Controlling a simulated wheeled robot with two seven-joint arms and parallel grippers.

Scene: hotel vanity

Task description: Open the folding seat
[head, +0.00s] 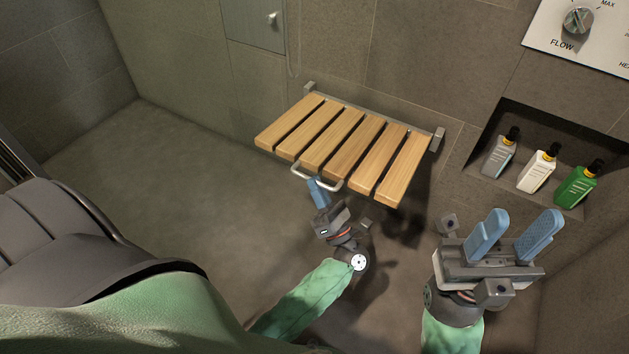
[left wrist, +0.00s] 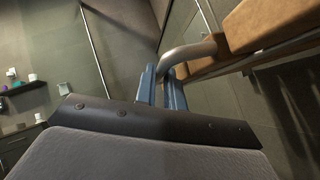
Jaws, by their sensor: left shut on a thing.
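The folding seat (head: 343,147) has several wooden slats and is hinged to a grey bracket on the wall. It stands out from the wall, folded down and roughly level. A metal handle (head: 316,178) curves from its front edge; in the left wrist view the handle (left wrist: 188,50) runs between the blue fingers. My left gripper (head: 318,188) is shut on the handle, under the seat's front edge. My right gripper (head: 512,236) has its two blue fingers apart and empty, to the right of the seat and in front of the bottle niche.
A wall niche at right holds a grey bottle (head: 500,154), a white bottle (head: 538,170) and a green bottle (head: 577,184). A flow control panel (head: 580,38) is above. The floor (head: 150,150) left of the seat is clear.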

